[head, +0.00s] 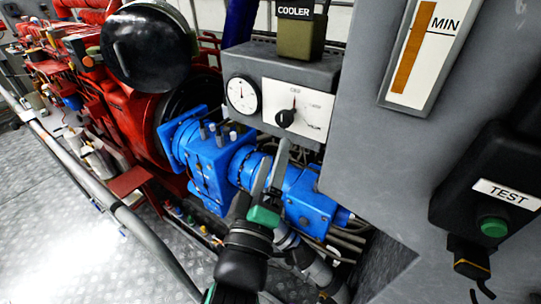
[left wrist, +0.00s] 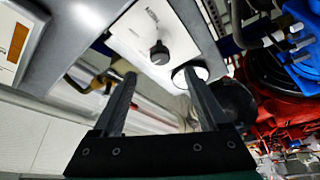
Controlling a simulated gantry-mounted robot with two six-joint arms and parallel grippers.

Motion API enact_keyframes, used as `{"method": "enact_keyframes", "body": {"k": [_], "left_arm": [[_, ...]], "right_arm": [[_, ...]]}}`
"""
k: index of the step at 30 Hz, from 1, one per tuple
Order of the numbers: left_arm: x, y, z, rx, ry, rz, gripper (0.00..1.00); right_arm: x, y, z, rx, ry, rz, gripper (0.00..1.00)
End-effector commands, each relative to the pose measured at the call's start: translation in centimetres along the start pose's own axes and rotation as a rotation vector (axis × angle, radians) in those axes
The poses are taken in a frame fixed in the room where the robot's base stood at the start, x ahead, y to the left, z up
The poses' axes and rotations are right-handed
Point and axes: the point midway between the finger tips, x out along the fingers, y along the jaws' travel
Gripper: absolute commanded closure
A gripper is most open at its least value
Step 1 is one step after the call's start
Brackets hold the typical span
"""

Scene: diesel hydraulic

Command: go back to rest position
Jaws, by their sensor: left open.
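My left gripper (head: 274,152) is in the lower middle of the head view, its fingers pointing up. They are apart and empty, just below the black knob (head: 285,118) on the white-faced control panel (head: 310,95). In the left wrist view my left gripper (left wrist: 159,72) shows two spread fingers with nothing between them. The knob (left wrist: 160,53) appears beyond the fingertips, apart from them. A round gauge (head: 242,95) sits left of the knob and is partly behind a finger in the left wrist view. My right gripper is not in view.
Blue hydraulic units (head: 215,160) lie behind my left arm, beside a red engine (head: 125,110). A grey cabinet (head: 380,150) with a level gauge (head: 422,50) and a TEST button box (head: 494,226) fills the right. A handrail (head: 110,205) crosses the left; metal floor (head: 60,240) is open there.

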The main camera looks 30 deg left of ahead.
Motion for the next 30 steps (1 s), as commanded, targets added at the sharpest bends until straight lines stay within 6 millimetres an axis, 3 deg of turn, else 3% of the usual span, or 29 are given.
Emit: {"method": "enact_keyframes", "body": {"k": [10, 14, 17, 19, 22, 26, 30], "left_arm": [[0.1, -0.1, -0.1, 0.001, 0.002, -0.001, 0.23], [1.0, 0.6, -2.9, -0.011, 0.059, 0.008, 0.23], [1.6, 3.5, -7.7, -0.074, 0.13, 0.077, 0.23], [1.4, 7.0, -11.4, -0.063, 0.165, 0.176, 0.23], [-0.8, 13.0, -15.8, 0.121, 0.219, 0.353, 0.23], [-4.2, 18.2, -17.4, 0.436, 0.302, 0.522, 0.23], [-5.9, 19.9, -16.6, 0.704, 0.366, 0.583, 0.23]], "right_arm": [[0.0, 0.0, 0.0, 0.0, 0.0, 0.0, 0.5], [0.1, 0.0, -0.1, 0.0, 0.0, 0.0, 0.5], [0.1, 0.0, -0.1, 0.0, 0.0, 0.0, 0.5], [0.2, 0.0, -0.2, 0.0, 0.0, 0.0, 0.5], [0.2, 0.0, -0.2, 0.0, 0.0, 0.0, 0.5], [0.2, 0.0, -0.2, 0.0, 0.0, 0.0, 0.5], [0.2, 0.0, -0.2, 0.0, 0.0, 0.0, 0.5]]}}
